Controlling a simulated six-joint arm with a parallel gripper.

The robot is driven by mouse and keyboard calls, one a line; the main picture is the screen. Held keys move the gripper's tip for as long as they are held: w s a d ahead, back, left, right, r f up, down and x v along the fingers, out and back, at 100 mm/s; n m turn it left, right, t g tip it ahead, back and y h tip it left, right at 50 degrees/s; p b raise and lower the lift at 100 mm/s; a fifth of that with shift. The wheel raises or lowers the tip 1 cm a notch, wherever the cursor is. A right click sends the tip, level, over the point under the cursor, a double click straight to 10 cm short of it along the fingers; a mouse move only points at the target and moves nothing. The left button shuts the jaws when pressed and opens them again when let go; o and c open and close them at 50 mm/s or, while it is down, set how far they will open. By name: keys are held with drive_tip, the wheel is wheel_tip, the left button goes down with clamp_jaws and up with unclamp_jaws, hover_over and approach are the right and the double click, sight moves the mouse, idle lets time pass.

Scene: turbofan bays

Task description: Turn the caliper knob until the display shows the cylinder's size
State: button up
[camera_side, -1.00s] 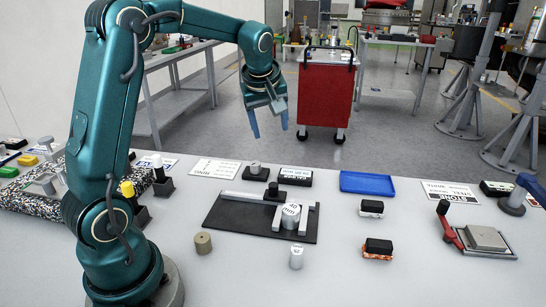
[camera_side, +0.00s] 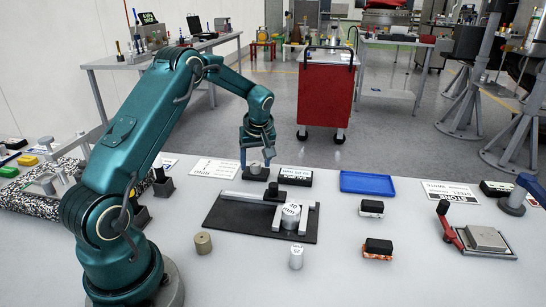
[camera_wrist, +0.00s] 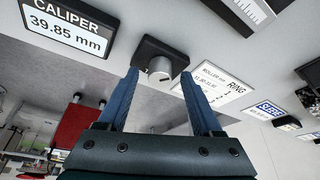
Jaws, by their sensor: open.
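The caliper knob (camera_wrist: 160,68) is a grey cylinder with a pointer mark, on a black base (camera_side: 256,176). The caliper display (camera_wrist: 68,28) reads 39.85 mm in the wrist view; its black box (camera_side: 295,177) stands right of the knob in the side view. The steel cylinder (camera_side: 291,217), its top marked with what looks like 40 mm, sits between the caliper's jaws on a dark plate (camera_side: 235,217). My gripper (camera_side: 256,160) is open above the knob, one finger to each side; it also shows in the wrist view (camera_wrist: 159,76). I cannot tell whether the fingers touch the knob.
A printed roller and ring card (camera_wrist: 215,88) lies beside the knob base. A blue tray (camera_side: 367,182) is to the right. A brown cylinder (camera_side: 203,243) and a small steel cylinder (camera_side: 296,258) stand in front of the plate. A red-handled device (camera_side: 450,228) is far right.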

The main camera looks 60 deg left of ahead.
clamp_jaws()
drive_tip(key=m+t, duration=0.1)
drive_tip(key=m, duration=0.3)
drive_tip(key=shift+s+h, duration=0.15)
drive_tip(key=shift+h, duration=0.25)
drive_tip(key=shift+a+m+t+h, duration=0.1)
drive_tip(key=shift+m+t+h, duration=0.4)
drive_tip(key=shift+m, duration=1.1)
unclamp_jaws()
